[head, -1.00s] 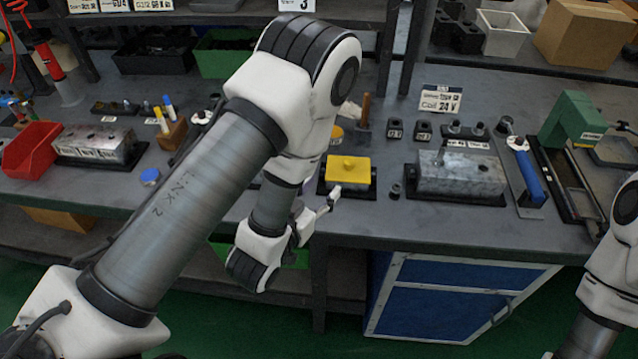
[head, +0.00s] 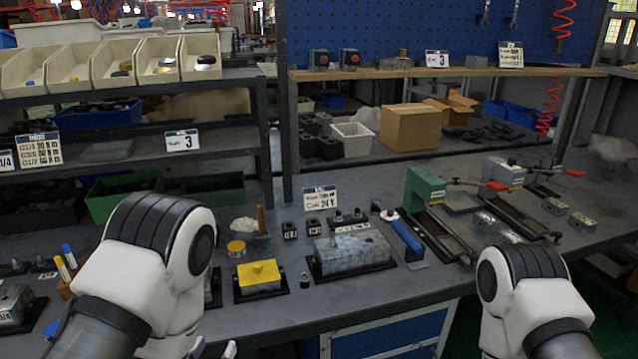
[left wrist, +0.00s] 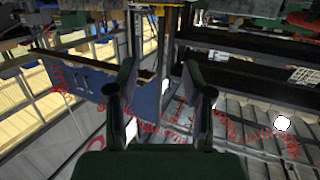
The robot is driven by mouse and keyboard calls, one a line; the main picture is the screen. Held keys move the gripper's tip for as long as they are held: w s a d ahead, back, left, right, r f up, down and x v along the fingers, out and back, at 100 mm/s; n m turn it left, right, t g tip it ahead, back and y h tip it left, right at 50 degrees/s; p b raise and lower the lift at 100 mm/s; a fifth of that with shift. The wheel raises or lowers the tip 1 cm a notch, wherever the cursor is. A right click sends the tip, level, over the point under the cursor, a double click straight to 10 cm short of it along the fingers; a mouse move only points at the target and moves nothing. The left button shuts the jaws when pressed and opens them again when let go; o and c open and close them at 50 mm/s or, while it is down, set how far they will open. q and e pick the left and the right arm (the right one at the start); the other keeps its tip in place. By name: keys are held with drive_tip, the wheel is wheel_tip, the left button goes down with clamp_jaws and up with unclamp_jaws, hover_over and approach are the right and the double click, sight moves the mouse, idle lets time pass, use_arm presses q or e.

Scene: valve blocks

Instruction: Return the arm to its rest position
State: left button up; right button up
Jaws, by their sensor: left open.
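My left arm (head: 150,265) rises in the lower left of the head view. Its gripper is mostly below the picture edge, and only a small pale tip shows beside the arm. In the left wrist view my left gripper (left wrist: 160,75) has its two dark fingers well apart with nothing between them. My right arm (head: 530,300) shows at the lower right of the head view; its gripper is out of view. On the bench, a yellow block (head: 259,277) sits on a black base, and a grey metal block (head: 352,255) stands to its right. Neither is held.
The grey bench (head: 300,312) has clear room along its front edge. A blue-handled tool (head: 405,237) and a green fixture (head: 424,187) stand at right. A shelf with bins (head: 130,62) is at the back left. A cardboard box (head: 409,127) sits on the back shelf.

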use_arm(q)
drive_tip(key=s+a+f+n+g+y, duration=0.1)
drive_tip(key=s+a+f+g, duration=0.25)
drive_tip(key=f, duration=0.35)
drive_tip(key=s+a+f+n+g+y, duration=0.1)
drive_tip(key=s+a+f+g, duration=0.15)
drive_tip(key=s+f, duration=0.4)
drive_tip(key=s+f+g, duration=0.9)
drive_tip(key=s, duration=0.3)
drive_tip(key=shift+s+f, duration=0.25)
drive_tip(key=shift+f, duration=0.15)
drive_tip(key=shift+a, duration=0.1)
